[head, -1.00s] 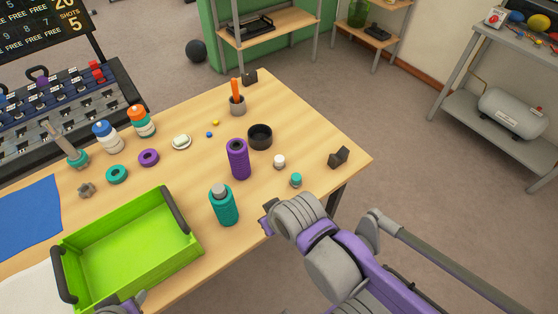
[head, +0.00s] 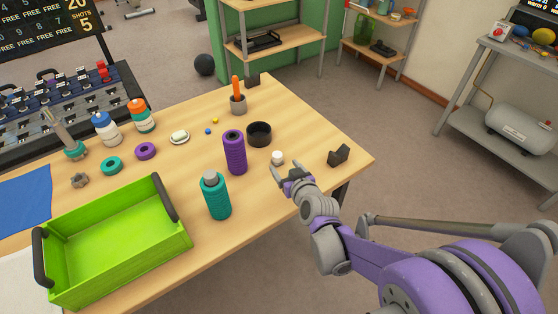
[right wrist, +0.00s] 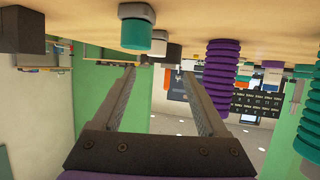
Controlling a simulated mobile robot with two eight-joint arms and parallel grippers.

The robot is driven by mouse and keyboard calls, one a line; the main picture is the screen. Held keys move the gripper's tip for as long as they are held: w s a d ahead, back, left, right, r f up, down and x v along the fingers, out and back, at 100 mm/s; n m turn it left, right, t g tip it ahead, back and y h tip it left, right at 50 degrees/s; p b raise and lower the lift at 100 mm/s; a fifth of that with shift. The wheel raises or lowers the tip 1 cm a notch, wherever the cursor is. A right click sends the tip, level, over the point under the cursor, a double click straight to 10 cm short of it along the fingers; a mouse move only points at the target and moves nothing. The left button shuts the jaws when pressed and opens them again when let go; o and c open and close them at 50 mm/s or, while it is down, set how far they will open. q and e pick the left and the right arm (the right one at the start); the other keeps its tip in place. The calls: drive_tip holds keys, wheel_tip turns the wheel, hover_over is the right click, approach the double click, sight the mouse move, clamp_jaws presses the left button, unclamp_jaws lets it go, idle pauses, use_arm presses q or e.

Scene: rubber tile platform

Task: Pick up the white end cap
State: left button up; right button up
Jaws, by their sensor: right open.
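The white end cap (head: 277,157) stands on the wooden table near its right side, in front of the black bowl. My right gripper (head: 289,171) is open and empty, just in front of the cap at the table's near right edge. In the right wrist view, which shows the scene upside down, the cap (right wrist: 173,53) appears beyond and between the open fingers (right wrist: 158,73). A small teal piece with a pale base (right wrist: 137,28) is closer to that camera; in the head view my gripper hides it. My left gripper is out of view.
A purple ribbed roll (head: 234,152) and a teal bottle (head: 215,196) stand left of the cap. The black bowl (head: 259,134) is behind it, a dark block (head: 338,155) to its right. A green crate (head: 112,243) sits at the front left.

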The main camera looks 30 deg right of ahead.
sight(278, 155)
drive_tip(key=x, duration=0.8)
drive_tip(key=shift+d+f, duration=0.1)
drive_tip(key=shift+d, duration=0.25)
clamp_jaws()
